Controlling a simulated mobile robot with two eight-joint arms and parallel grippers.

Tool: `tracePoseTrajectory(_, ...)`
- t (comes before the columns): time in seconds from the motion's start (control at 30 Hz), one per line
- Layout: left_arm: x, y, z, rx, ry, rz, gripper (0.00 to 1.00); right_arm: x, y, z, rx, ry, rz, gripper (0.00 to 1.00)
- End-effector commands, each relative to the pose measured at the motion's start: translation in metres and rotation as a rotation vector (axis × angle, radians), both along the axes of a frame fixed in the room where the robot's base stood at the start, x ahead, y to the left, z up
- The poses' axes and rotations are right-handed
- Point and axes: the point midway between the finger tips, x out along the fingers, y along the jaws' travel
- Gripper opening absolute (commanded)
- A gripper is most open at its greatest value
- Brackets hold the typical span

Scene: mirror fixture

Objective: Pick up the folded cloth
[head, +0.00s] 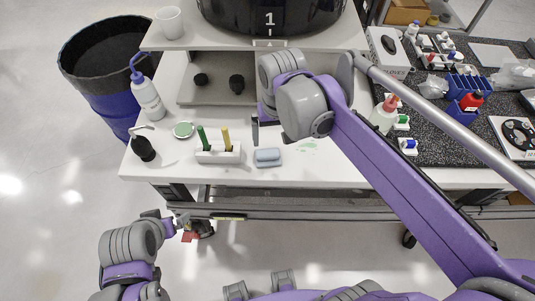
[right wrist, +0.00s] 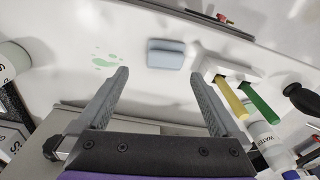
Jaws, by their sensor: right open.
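The folded cloth (head: 267,157) is a small blue-grey pad lying flat near the front edge of the white table. In the right wrist view the cloth (right wrist: 166,54) lies beyond the fingertips, roughly in line with the gap between them. My right gripper (right wrist: 158,77) is open and empty, apart from the cloth. In the head view it is above the table behind the cloth, and my arm partly hides its fingers. My left gripper (head: 181,222) is low at the left, in front of the table; its jaws are too small to read.
A white holder (head: 218,154) with a green and a yellow marker stands left of the cloth. A pale green smear (head: 307,147) is at its right. A wash bottle (head: 147,95), a round green-topped dish (head: 183,130) and a black bottle (head: 143,149) stand farther left.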

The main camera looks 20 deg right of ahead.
Motion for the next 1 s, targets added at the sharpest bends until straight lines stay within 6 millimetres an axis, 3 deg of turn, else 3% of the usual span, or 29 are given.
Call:
tracePoseTrajectory(0.1, 0.0, 0.0, 0.0, 0.0, 0.0, 0.0, 1.0, 0.017, 0.01, 0.007, -0.006, 0.055, -0.015, 1.0)
tracePoseTrajectory(0.27, 0.0, 0.0, -0.001, 0.0, 0.001, 0.0, 1.0, 0.024, 0.015, 0.004, -0.011, 0.085, -0.025, 1.0)
tracePoseTrajectory(0.5, -0.002, 0.0, -0.005, 0.0, 0.003, 0.0, 1.0, 0.023, 0.015, -0.033, -0.012, 0.086, -0.026, 1.0)
tracePoseTrajectory(0.77, -0.002, 0.0, -0.005, 0.0, 0.003, 0.0, 1.0, 0.022, 0.014, -0.054, -0.011, 0.084, -0.026, 1.0)
tracePoseTrajectory(1.0, -0.002, 0.0, -0.006, 0.0, 0.004, 0.0, 1.0, 0.021, 0.013, -0.089, -0.011, 0.084, -0.026, 1.0)
